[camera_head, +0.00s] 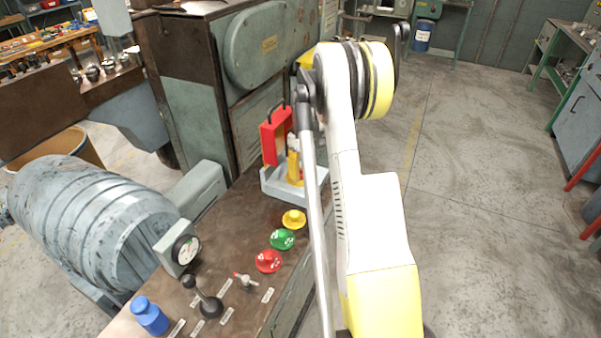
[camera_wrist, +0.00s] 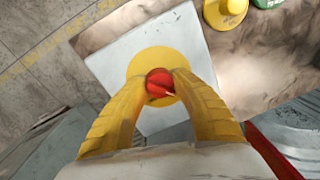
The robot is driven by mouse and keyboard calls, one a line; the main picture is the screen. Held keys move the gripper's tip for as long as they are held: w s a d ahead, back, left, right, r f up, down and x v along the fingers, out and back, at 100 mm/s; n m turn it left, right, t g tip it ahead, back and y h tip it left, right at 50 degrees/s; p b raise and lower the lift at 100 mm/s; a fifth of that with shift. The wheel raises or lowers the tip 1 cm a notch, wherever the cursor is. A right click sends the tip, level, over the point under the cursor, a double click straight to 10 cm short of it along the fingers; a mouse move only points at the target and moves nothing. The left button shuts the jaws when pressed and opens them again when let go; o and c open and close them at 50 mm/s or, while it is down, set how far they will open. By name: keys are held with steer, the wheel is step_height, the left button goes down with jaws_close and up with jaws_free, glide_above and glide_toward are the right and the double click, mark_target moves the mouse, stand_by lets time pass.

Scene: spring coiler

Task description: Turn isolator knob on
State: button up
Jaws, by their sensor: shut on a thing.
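The isolator knob (camera_wrist: 160,82) is red and shows in the wrist view at the centre of a yellow disc (camera_wrist: 150,58) on a pale square box (camera_wrist: 115,68). My gripper (camera_wrist: 160,86) has two yellow fingers, shut on the red knob from both sides. In the head view my gripper (camera_head: 294,165) points down over the grey isolator box (camera_head: 284,187). The knob is hidden there behind the fingers and my arm.
A red frame with a black handle (camera_head: 274,135) stands just behind the box. Yellow (camera_head: 294,219), green (camera_head: 282,239) and red (camera_head: 268,261) buttons, a black lever (camera_head: 207,303), a gauge (camera_head: 185,248) and a blue weight (camera_head: 149,315) are on the panel nearer me. Open floor lies to the right.

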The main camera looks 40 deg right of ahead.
steer(key=m, duration=0.8)
steer(key=shift+m, duration=0.3)
steer(key=m, duration=0.4)
steer(key=shift+t, duration=0.3)
steer(key=shift+a+m+h, duration=0.1)
steer(key=shift+m+h, duration=0.2)
steer(key=shift+m, duration=1.9)
steer(key=o, duration=1.2)
